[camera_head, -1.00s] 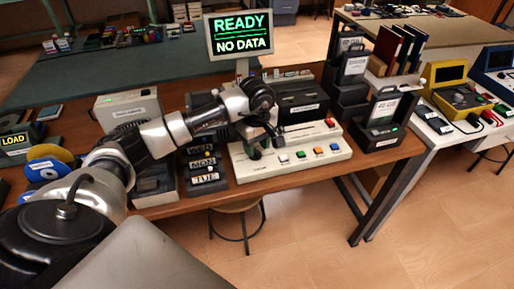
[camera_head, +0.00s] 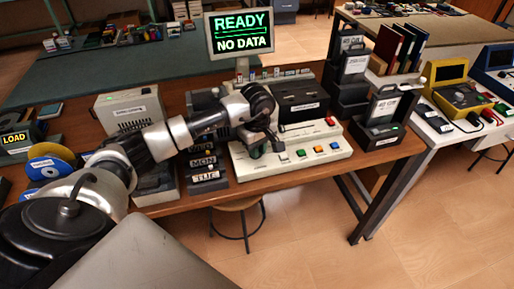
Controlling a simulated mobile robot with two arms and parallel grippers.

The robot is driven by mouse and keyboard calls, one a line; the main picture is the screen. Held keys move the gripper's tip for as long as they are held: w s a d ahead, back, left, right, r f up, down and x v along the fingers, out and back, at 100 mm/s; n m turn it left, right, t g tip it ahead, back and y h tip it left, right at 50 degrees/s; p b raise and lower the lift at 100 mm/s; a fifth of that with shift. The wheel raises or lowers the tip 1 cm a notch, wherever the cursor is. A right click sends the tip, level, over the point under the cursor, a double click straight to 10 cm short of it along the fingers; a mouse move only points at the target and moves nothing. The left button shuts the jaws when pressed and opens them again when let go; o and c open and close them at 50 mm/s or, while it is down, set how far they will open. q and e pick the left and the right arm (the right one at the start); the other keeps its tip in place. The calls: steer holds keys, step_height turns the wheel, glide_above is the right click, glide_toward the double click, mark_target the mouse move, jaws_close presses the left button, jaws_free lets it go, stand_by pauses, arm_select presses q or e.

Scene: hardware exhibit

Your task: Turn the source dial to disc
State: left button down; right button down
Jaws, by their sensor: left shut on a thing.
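The white control console (camera_head: 325,157) sits at the front of the wooden bench, with a row of coloured buttons on its top. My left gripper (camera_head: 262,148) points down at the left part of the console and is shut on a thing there. The source dial is hidden behind the gripper, so its pointer and markings cannot be read. A dark greenish part shows at the fingertips. The monitor (camera_head: 240,33) behind reads "READY" and "NO DATA". My right gripper is not in view.
Day-label blocks (camera_head: 205,175) stand just left of the console. A dark labelled box (camera_head: 300,98) is behind it and black racks (camera_head: 381,120) are to its right. Discs (camera_head: 48,165) lie at the left. A stool (camera_head: 238,204) is under the bench edge.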

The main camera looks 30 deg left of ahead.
arm_select(q)
steer(key=n+b, duration=0.1)
steer(key=n, duration=0.2)
steer(key=shift+w, duration=0.1)
steer(key=n+b, duration=0.1)
steer(key=n, duration=0.3)
steer(key=shift+w+n, duration=0.15)
steer(key=shift+n, duration=0.15)
steer(key=n, duration=0.4)
steer(key=shift+w+a+n+b, duration=0.1)
steer(key=shift+n+b, duration=0.2)
steer(key=shift+b, duration=0.05)
steer(key=shift+w+a+n, duration=0.1)
steer(key=shift+n, duration=1.7)
steer(key=c, duration=1.1)
jaws_free()
step_height(320, 180, up, 11)
steer(key=shift+b, duration=0.3)
